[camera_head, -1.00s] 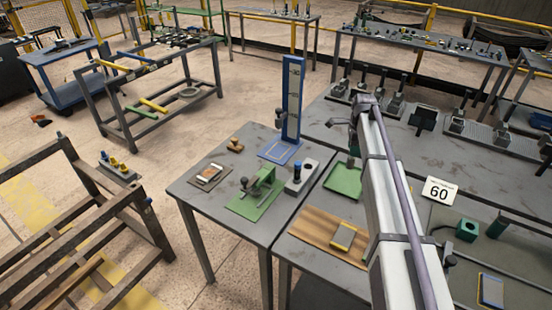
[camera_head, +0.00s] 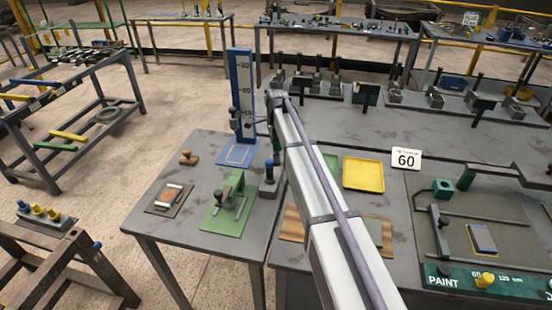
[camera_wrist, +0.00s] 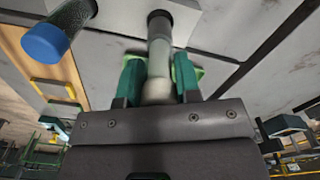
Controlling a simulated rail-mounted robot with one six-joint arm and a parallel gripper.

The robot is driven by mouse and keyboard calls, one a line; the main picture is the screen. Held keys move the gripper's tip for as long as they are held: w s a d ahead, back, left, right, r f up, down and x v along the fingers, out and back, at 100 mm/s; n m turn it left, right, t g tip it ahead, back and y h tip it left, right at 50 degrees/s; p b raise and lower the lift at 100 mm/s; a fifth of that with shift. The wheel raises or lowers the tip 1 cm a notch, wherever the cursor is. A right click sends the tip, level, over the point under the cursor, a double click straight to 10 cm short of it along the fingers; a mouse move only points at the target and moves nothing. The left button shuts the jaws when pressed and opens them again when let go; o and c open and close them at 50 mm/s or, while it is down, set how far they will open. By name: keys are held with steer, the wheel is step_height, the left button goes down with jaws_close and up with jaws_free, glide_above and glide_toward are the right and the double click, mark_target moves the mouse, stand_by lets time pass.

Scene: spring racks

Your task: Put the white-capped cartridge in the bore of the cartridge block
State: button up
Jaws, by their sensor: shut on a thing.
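My gripper (camera_wrist: 157,70) has green fingers shut on the white-capped cartridge (camera_wrist: 158,58), whose pale rounded cap lies nearest the palm. The cartridge's dark far end points at the pale face of the cartridge block (camera_wrist: 184,28). I cannot tell whether that end is inside the bore or just over it. A blue-capped cartridge (camera_wrist: 46,42) stands at the left in the wrist view. In the head view the grey block (camera_head: 266,191) sits at the small table's right edge, with the blue cap on top. My gripper (camera_head: 276,158) is beside it, partly hidden by my arm.
A green fixture (camera_head: 232,195) stands left of the block, with a tall blue scale (camera_head: 243,95) behind. A yellow tray (camera_head: 363,174) and a "60" sign (camera_head: 406,159) are on the bench at right.

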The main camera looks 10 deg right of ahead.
step_height(320, 180, down, 4)
steer(key=b, duration=0.3)
steer(key=shift+r, duration=0.35)
steer(key=shift+f, duration=0.2)
steer(key=o, duration=1)
steer(key=shift+r, duration=0.15)
